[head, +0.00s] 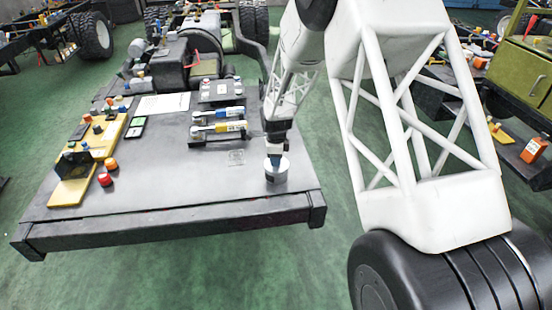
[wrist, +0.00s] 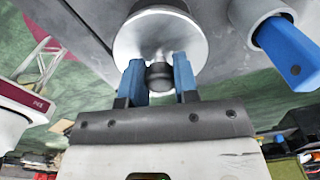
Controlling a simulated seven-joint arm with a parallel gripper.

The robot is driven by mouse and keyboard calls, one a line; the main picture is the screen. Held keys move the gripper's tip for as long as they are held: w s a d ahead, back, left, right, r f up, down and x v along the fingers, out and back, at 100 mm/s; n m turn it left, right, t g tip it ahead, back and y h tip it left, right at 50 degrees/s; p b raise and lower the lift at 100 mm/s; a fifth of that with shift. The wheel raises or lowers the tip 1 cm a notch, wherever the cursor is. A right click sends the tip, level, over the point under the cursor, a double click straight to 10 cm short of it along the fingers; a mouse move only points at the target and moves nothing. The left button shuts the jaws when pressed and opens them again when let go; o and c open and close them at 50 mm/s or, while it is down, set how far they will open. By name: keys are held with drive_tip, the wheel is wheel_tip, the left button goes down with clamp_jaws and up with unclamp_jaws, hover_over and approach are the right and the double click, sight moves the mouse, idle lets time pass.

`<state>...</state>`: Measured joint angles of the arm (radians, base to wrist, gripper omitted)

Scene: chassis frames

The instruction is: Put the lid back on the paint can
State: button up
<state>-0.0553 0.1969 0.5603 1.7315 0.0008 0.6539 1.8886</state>
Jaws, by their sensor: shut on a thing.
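My gripper (head: 275,146) points down at the front right of the dark bench top. In the wrist view its two blue fingers (wrist: 158,80) are shut on the dark knob of the round silver lid (wrist: 135,42). The grey paint can (head: 276,178) stands upright directly below the gripper in the head view, with a pale round top. The lid is over or on the can. I cannot tell whether it is fully seated, since the fingers and the lid hide the rim.
The bench top (head: 190,185) is clear left of the can. Blue-and-yellow tools (head: 218,128) lie on a dark rack behind it. A yellow board (head: 75,190) and red-topped items (head: 106,180) are at left. A grey cylinder with a blue part (wrist: 290,50) is at the wrist view's right.

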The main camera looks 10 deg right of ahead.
idle(0.8)
drive_tip(key=o, duration=1.5)
drive_tip(key=shift+c, duration=0.2)
drive_tip(key=shift+r, duration=0.1)
drive_tip(key=shift+r, duration=3.4)
drive_tip(key=shift+c, duration=0.4)
clamp_jaws()
